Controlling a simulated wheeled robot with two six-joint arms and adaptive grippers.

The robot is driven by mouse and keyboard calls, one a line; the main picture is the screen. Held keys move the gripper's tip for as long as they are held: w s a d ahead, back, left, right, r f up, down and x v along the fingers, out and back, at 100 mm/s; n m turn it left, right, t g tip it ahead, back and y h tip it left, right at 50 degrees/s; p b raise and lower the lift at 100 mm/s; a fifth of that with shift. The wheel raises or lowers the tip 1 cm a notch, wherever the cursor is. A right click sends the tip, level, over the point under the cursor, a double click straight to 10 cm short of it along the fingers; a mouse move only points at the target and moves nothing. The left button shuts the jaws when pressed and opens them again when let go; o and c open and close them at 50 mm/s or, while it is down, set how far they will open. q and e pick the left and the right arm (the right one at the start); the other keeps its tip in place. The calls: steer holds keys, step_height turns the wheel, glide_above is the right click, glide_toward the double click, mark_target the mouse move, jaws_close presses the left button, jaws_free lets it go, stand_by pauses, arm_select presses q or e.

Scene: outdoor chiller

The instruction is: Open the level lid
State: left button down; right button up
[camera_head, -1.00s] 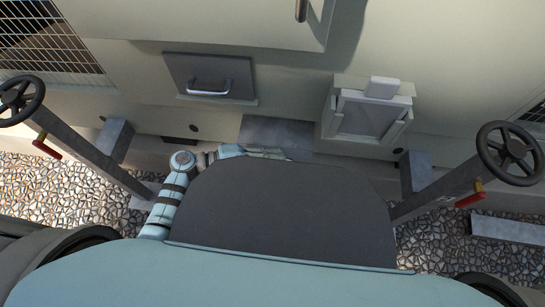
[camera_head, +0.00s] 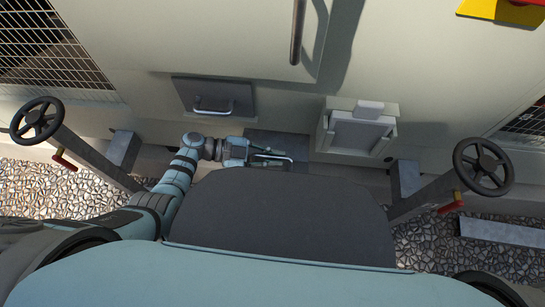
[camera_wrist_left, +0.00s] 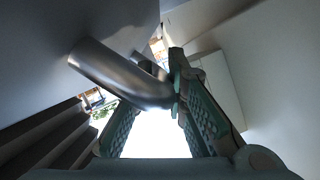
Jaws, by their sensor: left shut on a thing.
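My left gripper (camera_head: 268,157) reaches in from the left, just beyond the dark front edge of my body. It is shut on a curved metal handle (camera_head: 288,158) in front of a low grey panel (camera_head: 276,140), which is partly hidden. The left wrist view shows the rounded metal bar of the handle (camera_wrist_left: 120,75) at the tips of the gripper's fingers (camera_wrist_left: 176,95). A dark grey lid (camera_head: 240,91) with its own bar handle sits on the wall, up and to the left. I cannot tell from any label which is the level lid. My right gripper is not in view.
A pale box (camera_head: 359,136) with a recessed front stands on the right. Slanted posts carry a left handwheel (camera_head: 38,121) and a right handwheel (camera_head: 483,166). A vertical metal bar (camera_head: 298,32) hangs above. Gravel lies on both sides.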

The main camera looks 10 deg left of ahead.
arm_select(q)
steer(key=shift+w, duration=0.15)
stand_by(0.3)
steer(key=c, duration=1.6)
jaws_free()
steer(key=v, duration=1.2)
steer(key=shift+w, duration=0.1)
